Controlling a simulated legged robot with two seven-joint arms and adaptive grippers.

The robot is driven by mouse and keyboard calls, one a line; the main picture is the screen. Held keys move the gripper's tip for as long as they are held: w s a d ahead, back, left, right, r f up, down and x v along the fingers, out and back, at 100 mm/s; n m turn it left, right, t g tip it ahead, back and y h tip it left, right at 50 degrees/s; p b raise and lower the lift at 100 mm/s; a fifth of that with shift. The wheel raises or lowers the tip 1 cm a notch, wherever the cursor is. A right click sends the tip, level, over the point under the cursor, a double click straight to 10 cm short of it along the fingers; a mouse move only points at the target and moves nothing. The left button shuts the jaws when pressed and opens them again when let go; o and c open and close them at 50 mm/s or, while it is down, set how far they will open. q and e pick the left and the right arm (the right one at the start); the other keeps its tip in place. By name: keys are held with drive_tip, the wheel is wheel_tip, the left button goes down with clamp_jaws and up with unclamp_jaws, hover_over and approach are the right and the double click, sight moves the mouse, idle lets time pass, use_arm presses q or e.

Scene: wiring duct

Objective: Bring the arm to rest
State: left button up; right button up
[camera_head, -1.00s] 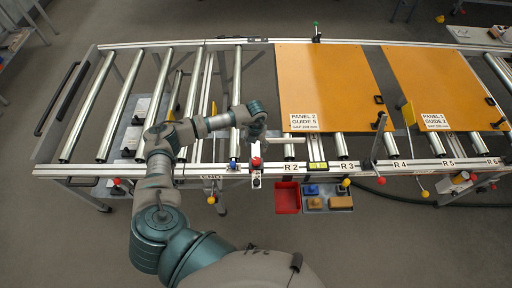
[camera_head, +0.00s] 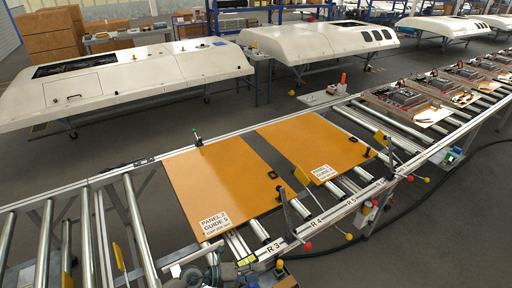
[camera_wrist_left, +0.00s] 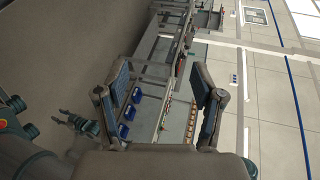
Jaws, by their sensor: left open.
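My left gripper (camera_wrist_left: 162,103) shows in the left wrist view with its two padded fingers spread wide apart. Nothing is between the fingers, and it touches nothing that I can see. In the head view I cannot clearly make out my left arm. In the left wrist view, a small grey and teal part (camera_wrist_left: 82,123) at the left looks like the end of my other arm; its jaws are too small to read.
Two orange panels (camera_head: 205,175) (camera_head: 318,148) lie on the roller conveyor (camera_head: 140,222). Yellow flags and red-knobbed levers stand along its front rail. White vehicle shells (camera_head: 120,78) stand behind. In the wrist view, blue bins (camera_wrist_left: 127,112) show beyond the fingers; grey floor is open at left.

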use_arm(q)
wheel_tip(320, 180, up, 9)
drive_tip(key=w+n+t+h, duration=0.1)
drive_tip(key=w+n+t, duration=0.1)
drive_tip(key=n+t, duration=0.8)
drive_tip(key=a+f+n+t+y, duration=0.3)
drive_tip(key=a+n+t+y, duration=0.2)
drive_tip(key=a+n+y, duration=0.7)
drive_tip(key=s+a+f+n+g+y, duration=0.45)
drive_tip(key=a+f+n, duration=0.25)
drive_tip(key=f, duration=0.2)
drive_tip(key=s+a+f+n+g+h, duration=0.1)
drive_tip(key=s+f+g, duration=0.4)
drive_tip(key=s, duration=0.5)
drive_tip(key=s+a+f+n+g, duration=0.1)
drive_tip(key=s+f+g, duration=0.4)
drive_tip(key=s, duration=0.5)
wheel_tip(320, 180, down, 28)
drive_tip(key=s+g+b, duration=0.2)
drive_tip(key=s+a+f+g+b, duration=0.1)
drive_tip(key=s+a+f+b, duration=0.1)
drive_tip(key=s+f, duration=1.6)
drive_tip(key=shift+a+f, duration=0.25)
drive_tip(key=shift+a, duration=0.15)
